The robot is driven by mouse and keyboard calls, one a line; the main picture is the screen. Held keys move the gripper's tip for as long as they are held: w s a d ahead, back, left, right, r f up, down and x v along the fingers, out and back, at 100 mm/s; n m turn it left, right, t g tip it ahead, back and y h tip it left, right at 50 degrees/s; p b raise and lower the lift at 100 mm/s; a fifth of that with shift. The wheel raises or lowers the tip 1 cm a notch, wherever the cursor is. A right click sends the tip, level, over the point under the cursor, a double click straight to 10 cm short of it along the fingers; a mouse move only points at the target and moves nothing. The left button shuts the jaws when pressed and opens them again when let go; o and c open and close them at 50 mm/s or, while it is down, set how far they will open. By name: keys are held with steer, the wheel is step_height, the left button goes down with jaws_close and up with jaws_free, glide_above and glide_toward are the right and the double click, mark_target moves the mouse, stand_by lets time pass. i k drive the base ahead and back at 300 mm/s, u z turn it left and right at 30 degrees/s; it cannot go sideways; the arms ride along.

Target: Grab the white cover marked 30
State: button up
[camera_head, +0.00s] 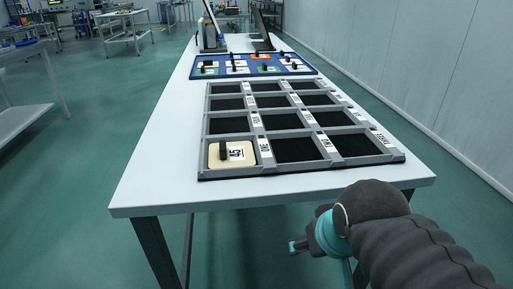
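A blue board (219,75) lies on the table behind the grey grid. Several small covers in white, orange and green with black upright handles sit on it. A white cover (209,66) is at its left; the markings there are too small to read, so I cannot tell which is marked 30. A cream cover (219,156) with a black handle and a printed number label, perhaps 15, sits in the grid's front left cell. My arm, in a dark sleeve with teal rings, is at the lower right, off the table's front edge. Its end parts (298,246) are small; finger state is unclear.
The grey grid tray (260,173) has several empty dark cells and labels on its bars. The white table (150,170) has bare strips left and front. A monitor-like device (211,28) stands at the far end. A wall runs along the right.

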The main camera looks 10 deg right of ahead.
mark_target(287, 60)
steer(key=k, duration=1)
steer(key=z, duration=1.45)
steer(key=i, duration=5.4)
steer(key=u, duration=3)
